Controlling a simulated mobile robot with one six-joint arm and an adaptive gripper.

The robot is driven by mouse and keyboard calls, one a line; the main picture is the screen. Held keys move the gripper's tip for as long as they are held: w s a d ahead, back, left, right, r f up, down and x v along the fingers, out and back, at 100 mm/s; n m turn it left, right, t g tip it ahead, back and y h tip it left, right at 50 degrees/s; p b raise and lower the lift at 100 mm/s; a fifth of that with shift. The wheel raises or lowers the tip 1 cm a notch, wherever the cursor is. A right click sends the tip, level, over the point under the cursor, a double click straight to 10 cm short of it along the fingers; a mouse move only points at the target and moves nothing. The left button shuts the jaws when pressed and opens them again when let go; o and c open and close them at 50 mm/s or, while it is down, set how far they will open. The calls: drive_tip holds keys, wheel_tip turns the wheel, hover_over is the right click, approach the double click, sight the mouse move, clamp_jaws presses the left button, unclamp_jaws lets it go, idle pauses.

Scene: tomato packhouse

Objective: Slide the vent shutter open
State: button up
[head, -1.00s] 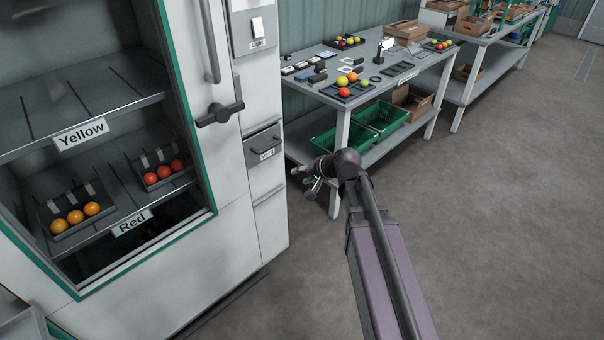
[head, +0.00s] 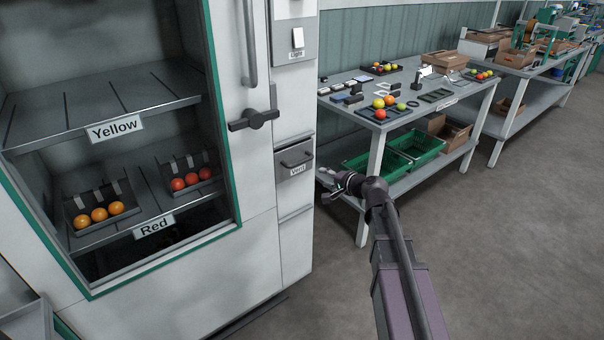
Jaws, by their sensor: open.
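Whether there is a gap behind the panel cannot be told. My gripper (head: 328,184) is open and empty. In the picture it is a little right of and below the vent shutter, in front of the work table, apart from the handle. Its fingers look small and partly overlap.
The cabinet has a black rotary latch (head: 253,120), a long vertical handle (head: 248,45) and a light switch (head: 297,38). Its shelves hold trays of tomatoes. A work table (head: 446,104) with green crates (head: 415,145) stands right. The floor (head: 500,250) is clear at right.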

sight(303, 162)
drive_tip(key=shift+w+d+f+m+t+b, duration=0.1)
drive_tip(key=shift+w+f+m+t+b, duration=0.05)
drive_tip(key=shift+w+m+t+b, duration=0.55)
drive_tip(key=shift+w+d+f+m+t+b, duration=0.15)
drive_tip(key=shift+w+m+t+b, duration=0.25)
drive_tip(key=shift+w, duration=0.45)
drive_tip(key=shift+w+a, duration=0.15)
drive_tip(key=b+x, duration=0.2)
drive_tip(key=x, duration=1.1)
drive_tip(key=shift+a+f, duration=0.15)
drive_tip(key=shift+a, duration=0.2)
clamp_jaws()
